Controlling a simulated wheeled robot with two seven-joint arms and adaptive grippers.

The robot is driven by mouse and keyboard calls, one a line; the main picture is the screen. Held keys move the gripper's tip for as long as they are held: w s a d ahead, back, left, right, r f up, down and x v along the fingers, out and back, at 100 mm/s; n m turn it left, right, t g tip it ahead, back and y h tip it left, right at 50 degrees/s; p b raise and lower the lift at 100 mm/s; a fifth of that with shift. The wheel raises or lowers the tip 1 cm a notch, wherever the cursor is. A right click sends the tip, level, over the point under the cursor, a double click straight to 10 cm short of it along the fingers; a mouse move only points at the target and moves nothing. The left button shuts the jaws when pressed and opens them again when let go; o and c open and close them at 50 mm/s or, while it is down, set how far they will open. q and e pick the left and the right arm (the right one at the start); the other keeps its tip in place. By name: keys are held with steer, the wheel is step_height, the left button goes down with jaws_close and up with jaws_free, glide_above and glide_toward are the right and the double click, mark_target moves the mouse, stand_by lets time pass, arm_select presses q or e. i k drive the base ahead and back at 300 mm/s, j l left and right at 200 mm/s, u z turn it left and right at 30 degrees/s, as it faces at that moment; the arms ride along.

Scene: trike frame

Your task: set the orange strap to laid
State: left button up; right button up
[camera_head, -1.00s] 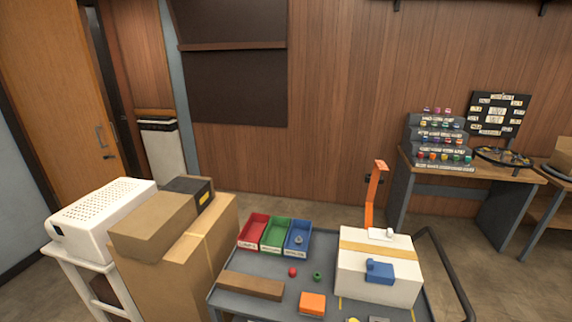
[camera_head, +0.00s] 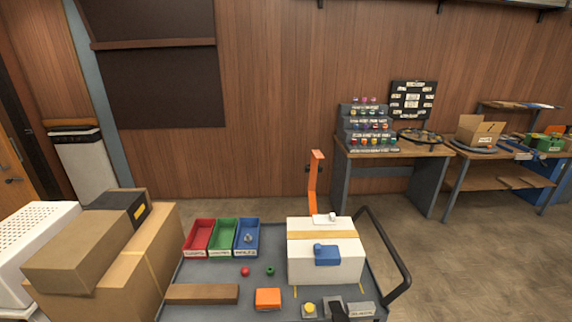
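The orange strap (camera_head: 314,180) stands upright behind the white box (camera_head: 325,264), its top end bent over. Its lower end meets the far edge of the box near a small white fitting (camera_head: 325,218). The box sits on the grey cart top (camera_head: 208,274) and has a tan band across it. A blue clamp-like part (camera_head: 326,255) is on the near side of the box. A dark piece at the bottom edge of the view may be part of my arm. I cannot make out either gripper.
Red (camera_head: 200,237), green (camera_head: 223,237) and blue (camera_head: 247,237) bins stand at the cart's back left. A brown bar (camera_head: 202,294), orange block (camera_head: 268,298) and yellow button (camera_head: 310,308) lie in front. Stacked cartons (camera_head: 150,265) stand left; a black handle (camera_head: 385,245) is right.

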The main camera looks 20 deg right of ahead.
mark_target(315, 167)
steer(key=z, duration=1.15)
steer(key=i+l+z, duration=0.15)
steer(key=l, duration=0.2)
steer(key=l+z, duration=0.15)
steer(key=l, duration=0.2)
steer(key=i+l+z, duration=0.25)
steer(key=l, duration=0.35)
steer(key=i+l+z, duration=0.45)
steer(key=i+l, duration=0.25)
steer(key=i+l+u, duration=0.1)
steer(key=i, duration=0.3)
steer(key=i+l+u, duration=0.1)
steer(key=i, duration=0.3)
steer(key=i+u, duration=0.4)
steer(key=i+l+u, duration=0.1)
steer(key=i+u, duration=0.9)
steer(key=i, duration=0.2)
